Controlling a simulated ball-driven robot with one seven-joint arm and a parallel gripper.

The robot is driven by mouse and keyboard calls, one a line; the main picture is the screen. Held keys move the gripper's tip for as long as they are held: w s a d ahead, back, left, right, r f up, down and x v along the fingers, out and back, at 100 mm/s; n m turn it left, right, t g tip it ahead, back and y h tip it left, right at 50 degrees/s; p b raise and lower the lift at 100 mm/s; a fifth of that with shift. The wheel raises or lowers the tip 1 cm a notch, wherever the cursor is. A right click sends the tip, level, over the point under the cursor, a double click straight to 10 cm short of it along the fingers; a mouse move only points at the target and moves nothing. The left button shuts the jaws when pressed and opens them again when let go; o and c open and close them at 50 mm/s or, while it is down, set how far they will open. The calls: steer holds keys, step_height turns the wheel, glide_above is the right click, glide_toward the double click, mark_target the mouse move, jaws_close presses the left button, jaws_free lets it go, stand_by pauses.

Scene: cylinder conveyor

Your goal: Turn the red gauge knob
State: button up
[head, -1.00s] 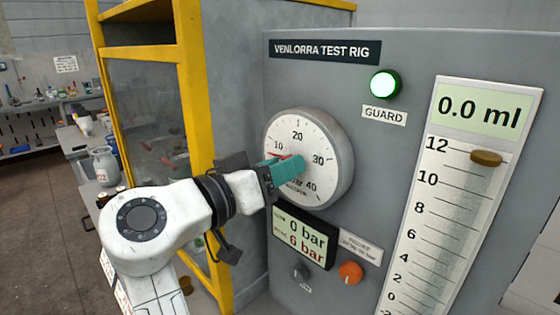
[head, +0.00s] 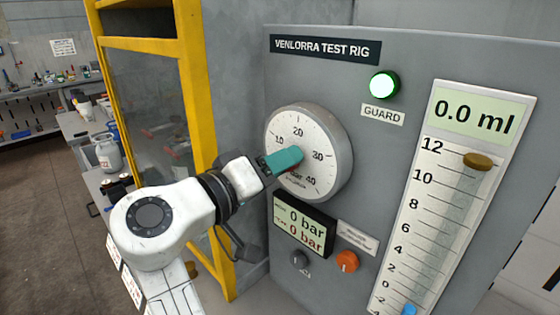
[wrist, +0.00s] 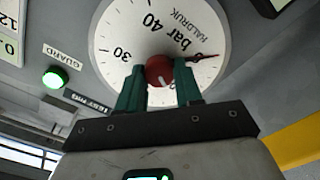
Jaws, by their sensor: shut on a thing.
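The red gauge knob (wrist: 159,71) sits at the centre of the round white gauge dial (wrist: 113,28). My gripper (wrist: 160,82) has its two green fingers on either side of the knob, shut on it. A dark red needle (wrist: 200,57) points past the "bar" lettering in the wrist view. The display (head: 304,227) under the gauge reads 0 bar on both lines.
A lit green GUARD lamp (head: 385,85) is at the upper right. An orange knob (head: 347,261) and a grey knob (head: 299,259) sit below the display. A scale (head: 447,200) reading 0.0 ml stands at right. A yellow-framed guard (head: 197,90) is left of the panel.

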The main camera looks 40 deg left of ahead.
steer(key=o, duration=1)
steer(key=shift+o, duration=0.2)
steer(key=s+b, duration=0.2)
steer(key=s, duration=0.8)
steer(key=shift+s+a, duration=0.4)
steer(key=shift+a, duration=0.05)
